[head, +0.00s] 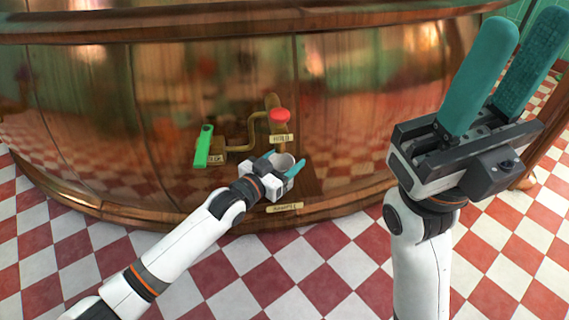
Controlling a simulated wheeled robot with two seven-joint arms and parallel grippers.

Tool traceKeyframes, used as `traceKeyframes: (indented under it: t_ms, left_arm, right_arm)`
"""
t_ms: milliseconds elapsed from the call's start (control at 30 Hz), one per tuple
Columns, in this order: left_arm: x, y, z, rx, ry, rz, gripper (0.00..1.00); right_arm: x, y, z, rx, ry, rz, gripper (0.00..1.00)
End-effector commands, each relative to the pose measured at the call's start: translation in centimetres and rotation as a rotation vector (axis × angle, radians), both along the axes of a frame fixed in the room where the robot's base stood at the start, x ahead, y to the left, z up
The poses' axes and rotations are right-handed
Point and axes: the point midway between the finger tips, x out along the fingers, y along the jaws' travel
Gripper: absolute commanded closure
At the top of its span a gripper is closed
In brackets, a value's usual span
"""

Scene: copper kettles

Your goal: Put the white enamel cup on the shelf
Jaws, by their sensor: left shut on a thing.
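The white enamel cup (284,161) shows only its round rim and grey inside, in the middle of the head view. My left gripper (280,165) is shut on it, with one teal finger on each side. The cup looks upright; its lower part is hidden by the gripper. A small brown shelf (309,185) is at the kettle's foot, behind and beneath the cup in the picture. I cannot tell whether the cup touches it. My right gripper (517,62) is raised at the right, close to the camera, with its two teal fingers wide apart and empty.
A large copper kettle (370,90) fills the back. A brass pipe (241,144) with a red knob (280,115) and a green handle (204,147) juts out just behind and left of the cup. Labels sit nearby. The red and white tiled floor (330,262) in front is clear.

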Motion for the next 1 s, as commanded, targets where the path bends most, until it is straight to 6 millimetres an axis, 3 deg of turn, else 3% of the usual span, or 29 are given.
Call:
traceKeyframes:
  t_ms: [233, 267, 400, 733, 1000]
  left_arm:
    - [0.0, 0.0, -0.2, -0.001, -0.001, 0.0, 0.64]
    - [0.0, 0.0, -0.2, -0.001, -0.001, 0.0, 0.37]
    - [0.0, 0.0, -0.2, 0.0, 0.0, 0.0, 0.18]
    - [-0.1, 0.1, 0.2, 0.0, 0.0, 0.0, 0.18]
    - [-3.7, 3.4, 0.7, 0.002, 0.004, 0.002, 0.18]
  right_arm:
    - [0.0, 0.0, 0.0, 0.0, -0.001, 0.0, 0.64]
    - [0.0, 0.0, 0.1, -0.001, -0.001, 0.0, 0.64]
    - [0.0, 0.0, 0.1, -0.001, -0.001, 0.0, 0.64]
    - [0.0, 0.0, 0.3, 0.0, -0.003, 0.0, 0.64]
    - [1.1, -0.2, -0.6, 0.006, 0.084, 0.004, 0.64]
